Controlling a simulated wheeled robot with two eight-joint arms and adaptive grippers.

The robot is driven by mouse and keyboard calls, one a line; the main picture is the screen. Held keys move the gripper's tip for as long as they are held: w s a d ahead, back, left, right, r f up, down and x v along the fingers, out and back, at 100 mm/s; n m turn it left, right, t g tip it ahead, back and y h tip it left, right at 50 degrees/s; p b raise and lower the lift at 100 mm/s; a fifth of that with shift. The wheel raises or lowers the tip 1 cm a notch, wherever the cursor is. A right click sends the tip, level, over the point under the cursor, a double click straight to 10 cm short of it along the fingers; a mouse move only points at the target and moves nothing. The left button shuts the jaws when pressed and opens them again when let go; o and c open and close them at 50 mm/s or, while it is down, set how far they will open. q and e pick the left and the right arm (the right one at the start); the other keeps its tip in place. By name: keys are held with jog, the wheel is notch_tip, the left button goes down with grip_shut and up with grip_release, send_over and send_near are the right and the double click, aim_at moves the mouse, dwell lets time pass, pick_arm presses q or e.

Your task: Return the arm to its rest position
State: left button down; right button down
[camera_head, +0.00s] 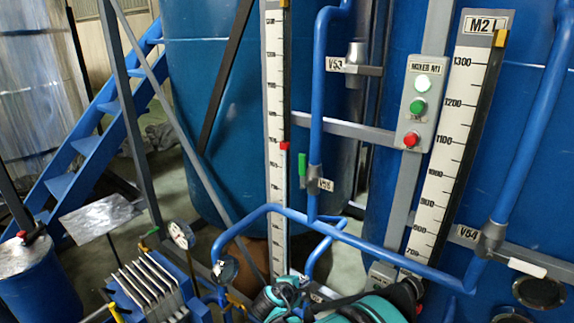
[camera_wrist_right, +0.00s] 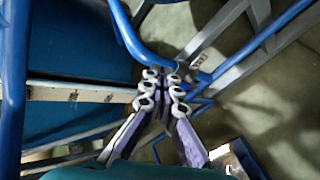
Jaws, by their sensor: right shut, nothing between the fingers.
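My right arm (camera_head: 372,308), teal and black, shows at the bottom of the head view, in front of the blue pipes and the lower ends of the scales. In the right wrist view my right gripper (camera_wrist_right: 163,76) points away from the camera. Its two fingers, with white-ringed joints, are close together with nothing between them. Blue pipes and grey bars lie beyond the fingertips; I cannot tell the gap. My left gripper is not in view.
A blue pipe (camera_head: 385,243) crosses just above the arm. Two tall scales (camera_head: 277,110) (camera_head: 455,130) and a control box (camera_head: 419,103) stand in front of blue tanks. Blue stairs (camera_head: 95,130) and a plate stack (camera_head: 150,285) are at left.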

jog(key=s+d+r+m+g+y, duration=0.2)
jog(key=s+d+r+m, duration=0.7)
jog(key=s, duration=0.4)
jog(key=s+d+r+m+y, duration=0.1)
jog(key=s+d+m+y, duration=0.2)
jog(key=s, duration=1.4)
jog(key=m, duration=0.4)
jog(key=shift+s+d+m+g, duration=0.25)
jog(key=shift+d+m+g, duration=0.05)
jog(key=shift+r, duration=0.1)
